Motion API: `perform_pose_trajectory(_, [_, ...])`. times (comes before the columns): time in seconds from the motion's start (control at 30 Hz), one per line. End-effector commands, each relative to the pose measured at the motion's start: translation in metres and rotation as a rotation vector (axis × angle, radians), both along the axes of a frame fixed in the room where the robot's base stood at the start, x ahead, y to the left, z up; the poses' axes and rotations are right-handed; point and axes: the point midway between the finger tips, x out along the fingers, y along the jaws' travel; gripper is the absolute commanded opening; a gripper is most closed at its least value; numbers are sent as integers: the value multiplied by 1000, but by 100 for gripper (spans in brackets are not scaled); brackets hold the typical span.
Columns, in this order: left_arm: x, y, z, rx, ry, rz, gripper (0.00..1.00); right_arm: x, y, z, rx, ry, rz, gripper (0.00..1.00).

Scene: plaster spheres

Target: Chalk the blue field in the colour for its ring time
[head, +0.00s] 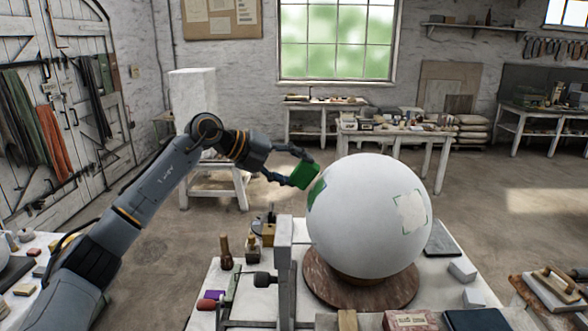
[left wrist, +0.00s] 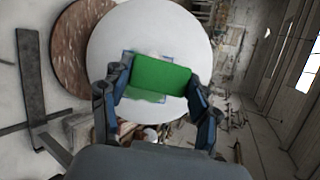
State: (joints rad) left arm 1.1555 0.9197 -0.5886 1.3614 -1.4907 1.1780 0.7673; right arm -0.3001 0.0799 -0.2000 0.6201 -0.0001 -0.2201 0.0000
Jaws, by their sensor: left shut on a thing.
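A large white plaster sphere (head: 367,235) sits on a round brown turntable (head: 330,288) on the white worktable. My left gripper (head: 297,170) is shut on a green chalk block (head: 305,176) at the sphere's upper left. Green colour (head: 316,195) shows on the sphere beside the block. A pale field with green corner marks (head: 411,212) faces the front right. In the left wrist view the green block (left wrist: 160,77) covers most of a field with a bluish outline (left wrist: 170,52), with green colour below it. I cannot tell whether the block touches the sphere. My right gripper is out of view.
A grey upright post (head: 284,270) stands left of the sphere. A dark slab (head: 440,238) and pale blocks (head: 462,270) lie to the right. Open floor surrounds the worktable.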

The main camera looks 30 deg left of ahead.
Motion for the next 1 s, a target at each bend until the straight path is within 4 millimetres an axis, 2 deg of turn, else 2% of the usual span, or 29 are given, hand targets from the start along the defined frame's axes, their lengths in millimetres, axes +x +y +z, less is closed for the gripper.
perform_pose_trajectory(0.8, [4, -11, -7, -1, -2, -1, 24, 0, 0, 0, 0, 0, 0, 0])
perform_pose_trajectory(1.0, [3, -7, -11, -1, -1, 1, 24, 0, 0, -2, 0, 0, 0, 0])
